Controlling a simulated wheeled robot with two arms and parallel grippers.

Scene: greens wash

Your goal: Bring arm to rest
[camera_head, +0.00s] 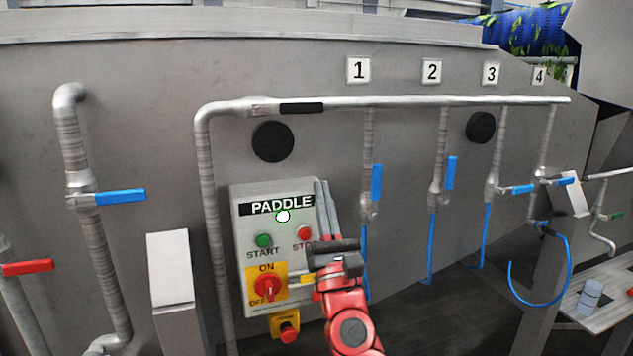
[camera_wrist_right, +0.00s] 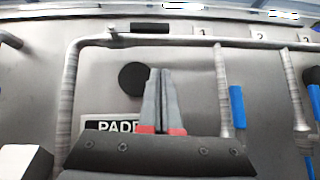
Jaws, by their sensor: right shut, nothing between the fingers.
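My right gripper (camera_head: 321,184) points upward in front of the right side of the grey PADDLE control box (camera_head: 245,236). Its two fingers are closed together with nothing between them. In the right wrist view the closed fingertips (camera_wrist_right: 160,72) stand side by side, in front of the grey panel, just right of a round black disc (camera_wrist_right: 132,79). My red right arm (camera_head: 347,315) rises from the bottom and covers the lower right of the box. My left gripper is in neither view.
The box has a lit lamp (camera_head: 283,216), a green START button (camera_head: 264,241), a red button (camera_head: 305,233) and a red rotary switch (camera_head: 267,287). Blue handles at 1 (camera_head: 376,182) and 2 (camera_head: 451,172) are upright; that at 3 (camera_head: 517,189) lies sideways. A white block (camera_head: 170,268) stands left.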

